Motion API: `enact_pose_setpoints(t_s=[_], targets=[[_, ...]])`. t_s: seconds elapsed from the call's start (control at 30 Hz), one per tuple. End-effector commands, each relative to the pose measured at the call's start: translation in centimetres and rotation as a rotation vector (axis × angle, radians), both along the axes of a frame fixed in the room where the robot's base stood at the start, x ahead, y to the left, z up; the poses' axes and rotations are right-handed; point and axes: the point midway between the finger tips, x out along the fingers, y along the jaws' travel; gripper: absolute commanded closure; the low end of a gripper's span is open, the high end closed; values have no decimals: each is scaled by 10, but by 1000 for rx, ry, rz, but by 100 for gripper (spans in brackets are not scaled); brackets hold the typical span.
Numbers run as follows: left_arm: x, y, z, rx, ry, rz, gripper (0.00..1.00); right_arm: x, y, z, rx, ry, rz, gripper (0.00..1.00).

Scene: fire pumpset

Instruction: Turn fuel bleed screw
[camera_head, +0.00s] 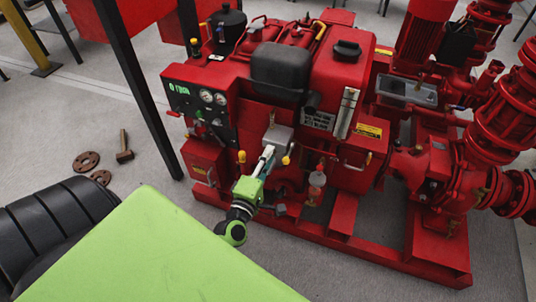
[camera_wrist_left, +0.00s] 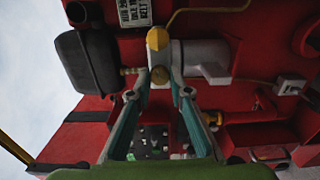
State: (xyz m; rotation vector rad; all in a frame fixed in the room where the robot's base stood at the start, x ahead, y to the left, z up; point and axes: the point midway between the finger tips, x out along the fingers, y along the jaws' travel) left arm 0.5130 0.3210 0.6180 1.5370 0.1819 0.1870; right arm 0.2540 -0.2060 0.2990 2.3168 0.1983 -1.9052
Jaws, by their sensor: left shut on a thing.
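My left gripper (camera_head: 267,152) reaches the front of the red pumpset (camera_head: 335,75), below the black tank. In the left wrist view its two teal fingers (camera_wrist_left: 160,82) converge and are shut on a small brass-coloured piece (camera_wrist_left: 160,74), which looks like the fuel bleed screw. Most of the piece is hidden between the fingertips. A round yellow knob (camera_wrist_left: 157,38) sits just above the fingertips in that view, close to a grey housing (camera_wrist_left: 203,58). In the head view the screw is too small and covered to make out. My right gripper is not in view.
The black tank (camera_head: 281,68) overhangs the gripper area. A gauge panel (camera_head: 200,98) is to the left. Red piping (camera_head: 492,120) crowds the right. A dark post (camera_head: 140,85) stands at the left. A hammer (camera_head: 124,147) and rusty flanges (camera_head: 87,161) lie on open floor.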

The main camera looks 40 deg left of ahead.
Motion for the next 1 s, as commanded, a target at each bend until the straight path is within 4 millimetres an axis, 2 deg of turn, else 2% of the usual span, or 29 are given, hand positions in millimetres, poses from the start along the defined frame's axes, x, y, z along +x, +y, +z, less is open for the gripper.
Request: enact_pose_setpoints(t_s=[0.17, 0.2, 0.6, 0.77, 1.0], targets=[[0, 0, -1, 1, 1, 0, 100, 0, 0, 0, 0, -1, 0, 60], [0, 0, -1, 1, 1, 0, 74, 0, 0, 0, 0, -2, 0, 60], [-4, -1, -1, 1, 2, 0, 74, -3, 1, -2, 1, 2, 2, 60], [-27, -6, -2, 1, 5, 0, 74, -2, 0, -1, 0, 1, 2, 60], [-77, -18, -1, 3, 6, -1, 74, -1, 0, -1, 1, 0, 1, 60]])
